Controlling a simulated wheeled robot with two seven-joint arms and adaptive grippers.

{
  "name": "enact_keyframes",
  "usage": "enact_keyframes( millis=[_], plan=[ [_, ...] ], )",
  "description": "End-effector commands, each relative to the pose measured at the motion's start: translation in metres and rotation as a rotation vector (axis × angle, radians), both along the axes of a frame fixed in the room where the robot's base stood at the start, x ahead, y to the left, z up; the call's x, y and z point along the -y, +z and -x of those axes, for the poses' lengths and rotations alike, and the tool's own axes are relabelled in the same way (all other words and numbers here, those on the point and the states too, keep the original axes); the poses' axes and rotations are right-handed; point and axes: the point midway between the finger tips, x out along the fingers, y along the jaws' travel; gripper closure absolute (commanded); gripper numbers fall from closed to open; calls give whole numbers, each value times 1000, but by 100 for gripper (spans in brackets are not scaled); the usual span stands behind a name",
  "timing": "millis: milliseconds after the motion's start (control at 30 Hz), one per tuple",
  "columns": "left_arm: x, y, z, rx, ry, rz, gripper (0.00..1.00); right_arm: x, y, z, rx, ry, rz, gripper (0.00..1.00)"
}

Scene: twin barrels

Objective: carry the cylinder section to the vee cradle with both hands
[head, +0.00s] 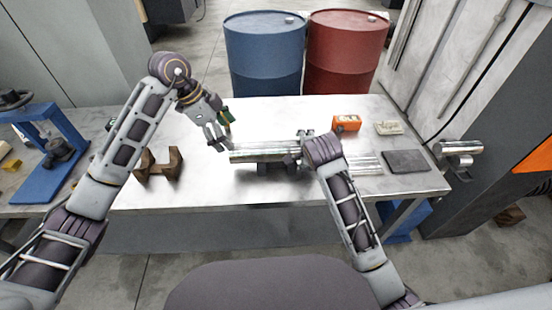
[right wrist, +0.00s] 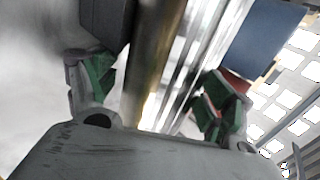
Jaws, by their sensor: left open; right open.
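The cylinder section (head: 262,152) is a shiny metal bar lying crosswise on a dark support (head: 268,170) on the table. The vee cradle (head: 160,166) is a brown notched block to its left. My left gripper (head: 222,132) is open and empty, just above and left of the cylinder's left end. My right gripper (head: 298,158) is at the cylinder's right part, largely hidden by my own arm. In the right wrist view, its green-padded fingers (right wrist: 158,95) are open on either side of the shiny cylinder (right wrist: 152,60); contact cannot be told.
Thin metal rods (head: 367,163), a dark plate (head: 405,161), an orange box (head: 346,122) and a pale tray (head: 388,128) lie right. Blue (head: 265,55) and red (head: 345,50) barrels stand behind. A blue press (head: 50,150) stands left. Table between cradle and cylinder is clear.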

Motion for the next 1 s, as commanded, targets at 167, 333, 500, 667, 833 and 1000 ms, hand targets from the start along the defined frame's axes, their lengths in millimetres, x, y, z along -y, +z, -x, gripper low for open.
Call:
enact_keyframes(
  millis=[167, 333, 500, 667, 833, 1000],
  plan=[
    [-4, 8, 1, 0, 0, -2, 17, 0, 0, 0, 0, 0, 0, 18],
    [-4, 9, 1, 0, 0, -1, 17, 0, 0, 0, 0, 0, 0, 18],
    [-4, 9, 1, 0, 0, -1, 17, 0, 0, 0, 0, 0, 0, 18],
    [-4, 9, 1, 0, 0, -1, 17, 0, 1, 1, 0, 0, 0, 18],
    [-4, 9, 1, 0, 0, -1, 17, -1, 7, 7, 1, 1, -1, 18],
    [-4, 9, 1, 0, 0, -1, 17, -1, 19, 18, 1, 0, -3, 18]
  ],
)
